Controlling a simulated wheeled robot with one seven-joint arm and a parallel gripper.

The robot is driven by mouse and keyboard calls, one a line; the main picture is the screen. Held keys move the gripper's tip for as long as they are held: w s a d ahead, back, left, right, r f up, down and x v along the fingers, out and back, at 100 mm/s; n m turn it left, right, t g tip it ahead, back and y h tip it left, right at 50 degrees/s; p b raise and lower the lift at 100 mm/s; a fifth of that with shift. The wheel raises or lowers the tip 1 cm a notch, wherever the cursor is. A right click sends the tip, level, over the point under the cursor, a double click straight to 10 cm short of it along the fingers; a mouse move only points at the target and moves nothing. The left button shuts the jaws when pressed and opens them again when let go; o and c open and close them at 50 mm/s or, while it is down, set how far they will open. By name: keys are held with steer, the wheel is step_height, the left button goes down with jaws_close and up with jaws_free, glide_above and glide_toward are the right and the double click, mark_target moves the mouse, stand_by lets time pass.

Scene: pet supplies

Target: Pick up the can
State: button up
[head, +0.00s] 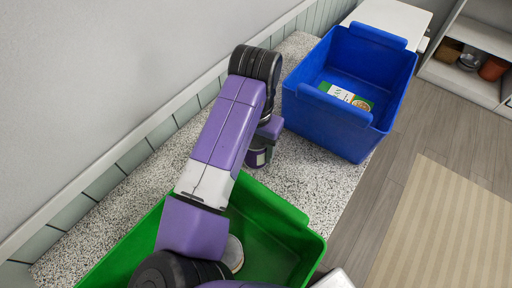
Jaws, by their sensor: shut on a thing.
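My purple and black arm (222,130) crosses the middle of the head view and bends back down at its far joint. A round thing with a pale metallic top (235,254), perhaps the can, shows partly beside the arm inside the green bin (283,208). The arm covers the rest of it.
A blue bin (330,125) with a white and green package (346,97) in it stands farther along the speckled counter (315,180). A wall runs along the left. A white shelf (480,38) with bowls and pots is at upper right.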

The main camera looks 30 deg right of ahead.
step_height(320, 180, up, 19)
steer(key=s+a+r+p, duration=0.3)
steer(key=s+a+p, duration=0.1)
steer(key=s+a, duration=0.25)
steer(key=s+a+r+p, duration=0.4)
steer(key=s+a, duration=0.1)
steer(key=a, duration=0.3)
steer(key=s+a+f+b, duration=0.2)
steer(key=s+a+b, duration=0.2)
steer(key=s+a, duration=0.8)
steer(key=a, duration=0.4)
steer(key=shift+s+f, duration=0.15)
steer(key=shift+f, duration=0.05)
stand_by(0.5)
step_height(320, 180, down, 18)
steer(key=b, duration=1.3)
stand_by(2.0)
